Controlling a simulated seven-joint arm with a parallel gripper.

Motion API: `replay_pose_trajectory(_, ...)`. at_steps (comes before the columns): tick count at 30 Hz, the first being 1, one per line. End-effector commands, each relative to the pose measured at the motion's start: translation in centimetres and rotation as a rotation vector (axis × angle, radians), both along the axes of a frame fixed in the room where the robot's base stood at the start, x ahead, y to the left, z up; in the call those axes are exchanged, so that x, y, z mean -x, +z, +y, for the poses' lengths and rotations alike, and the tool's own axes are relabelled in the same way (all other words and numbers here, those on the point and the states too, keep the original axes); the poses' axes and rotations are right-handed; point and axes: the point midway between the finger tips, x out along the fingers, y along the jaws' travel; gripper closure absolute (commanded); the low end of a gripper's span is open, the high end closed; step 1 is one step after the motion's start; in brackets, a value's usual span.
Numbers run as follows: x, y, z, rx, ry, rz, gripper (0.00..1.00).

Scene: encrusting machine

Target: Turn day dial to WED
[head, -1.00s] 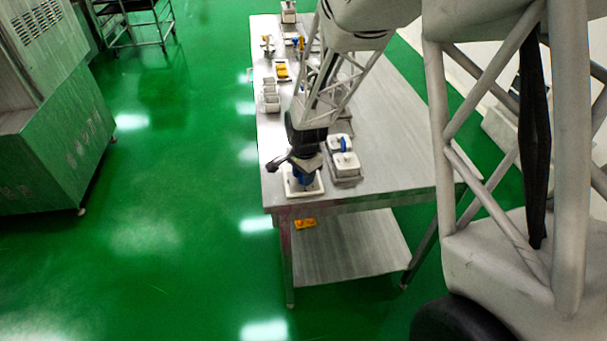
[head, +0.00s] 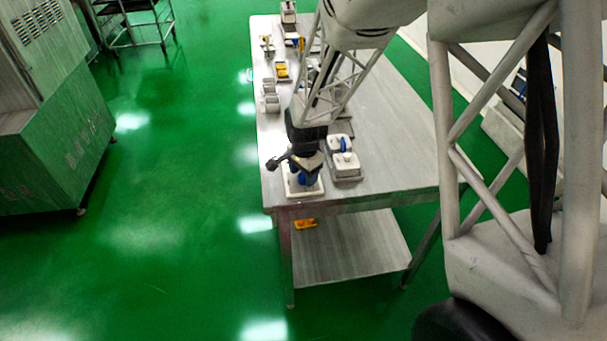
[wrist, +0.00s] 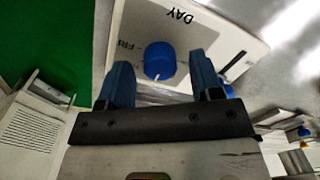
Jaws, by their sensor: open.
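The day dial is a blue round knob (wrist: 159,60) on a white panel (wrist: 215,32) marked "DAY". The label "FRI" reads to the left of the knob; other labels are hidden or unreadable. My gripper (wrist: 165,85) is open, with its two blue fingers on either side of the knob's near side, apart from it in the picture. In the head view my gripper (head: 306,180) is over the white panel (head: 290,191) at the table's near left corner, hiding most of it.
A white unit with a blue part (head: 343,160) stands just right of my gripper on the metal table (head: 395,150). White containers (head: 269,97) and a yellow item (head: 282,70) sit farther back along the left edge. The table's right side is clear.

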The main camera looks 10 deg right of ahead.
Motion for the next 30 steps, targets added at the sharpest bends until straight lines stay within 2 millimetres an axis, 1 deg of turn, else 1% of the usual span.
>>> replay_pose_trajectory(5, 0.0, 1.8, 0.0, 0.0, 0.0, -0.002, 0.41)
replay_pose_trajectory(12, 0.2, 4.9, -0.1, 0.0, 0.0, -0.002, 0.41)
replay_pose_trajectory(16, 0.2, 6.2, -0.2, 0.0, 0.0, -0.002, 0.41)
replay_pose_trajectory(21, 0.2, 7.0, -0.2, 0.0, 0.0, -0.001, 0.41)
replay_pose_trajectory(30, 0.3, 7.1, -0.2, 0.0, 0.0, 0.0, 0.41)
